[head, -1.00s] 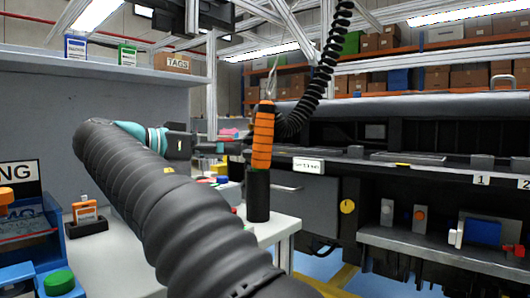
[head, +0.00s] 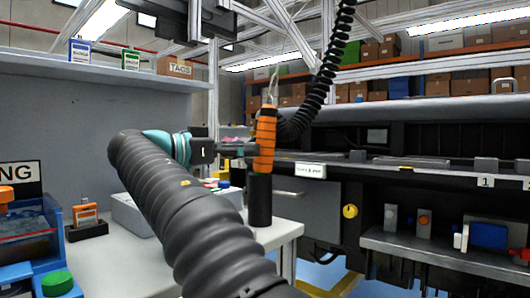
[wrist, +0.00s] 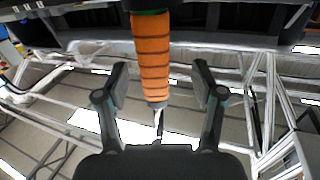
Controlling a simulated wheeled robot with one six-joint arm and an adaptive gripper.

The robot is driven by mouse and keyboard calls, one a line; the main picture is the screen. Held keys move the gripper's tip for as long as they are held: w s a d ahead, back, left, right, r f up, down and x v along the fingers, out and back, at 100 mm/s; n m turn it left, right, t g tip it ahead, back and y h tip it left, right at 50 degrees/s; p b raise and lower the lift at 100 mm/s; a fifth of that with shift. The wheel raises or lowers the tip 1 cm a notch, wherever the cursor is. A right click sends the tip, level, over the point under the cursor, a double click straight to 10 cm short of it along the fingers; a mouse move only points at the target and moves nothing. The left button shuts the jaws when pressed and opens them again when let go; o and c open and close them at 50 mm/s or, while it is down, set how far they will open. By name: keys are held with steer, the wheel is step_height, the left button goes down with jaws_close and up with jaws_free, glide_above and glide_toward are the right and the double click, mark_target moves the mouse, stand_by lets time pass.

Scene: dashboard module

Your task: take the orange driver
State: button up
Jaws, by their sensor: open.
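The orange driver (head: 265,140) with dark bands hangs upright from a hook and a coiled black cable, above a black cylinder (head: 260,200) at the table's corner. It also shows in the wrist view (wrist: 151,55), between my gripper's two fingers. My gripper (wrist: 161,85) is open, with one finger on each side of the driver and visible gaps to both. In the head view my gripper (head: 240,150) reaches the driver's left side; its fingertips are small and partly hidden there.
A light table (head: 285,230) stands below, with a grey box (head: 130,212) behind my arm. A blue bin (head: 35,240) and an orange-labelled item (head: 86,215) are at left. A dark dashboard module (head: 330,205) fills the right side. Metal frame bars cross overhead.

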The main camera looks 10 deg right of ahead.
mark_target(265, 146)
steer(key=x, duration=0.5)
steer(key=shift+s+d, duration=0.2)
steer(key=shift+s, duration=0.15)
steer(key=shift+r, duration=0.15)
jaws_close()
